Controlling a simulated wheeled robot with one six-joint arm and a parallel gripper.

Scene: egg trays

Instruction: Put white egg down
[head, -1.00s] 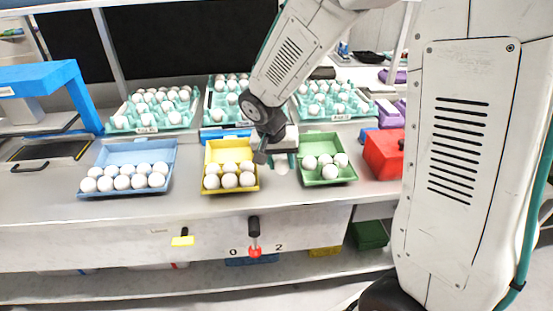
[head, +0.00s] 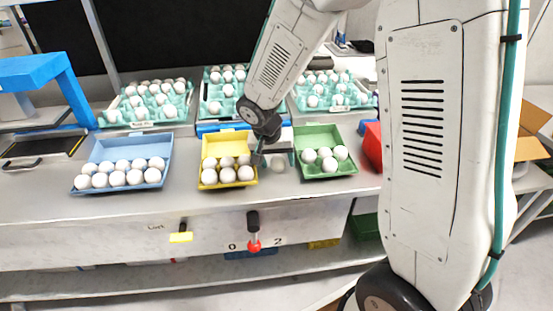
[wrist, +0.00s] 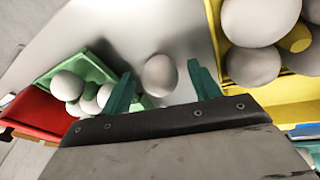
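A white egg (wrist: 160,75) rests on the grey counter between the yellow box and the green box; it also shows in the head view (head: 278,166). My gripper (wrist: 163,82) is open, with one teal finger on each side of this egg and a visible gap to both. In the head view my gripper (head: 278,153) is just above and behind the egg. The yellow egg box (head: 222,143) to the left holds several white eggs. The green egg box (head: 318,135) to the right holds a few white eggs.
A blue egg box (head: 130,149) with several eggs stands at the left. Teal trays (head: 143,122) of eggs line the back. A red box (head: 371,145) is right of the green box. The counter strip in front of the boxes is clear.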

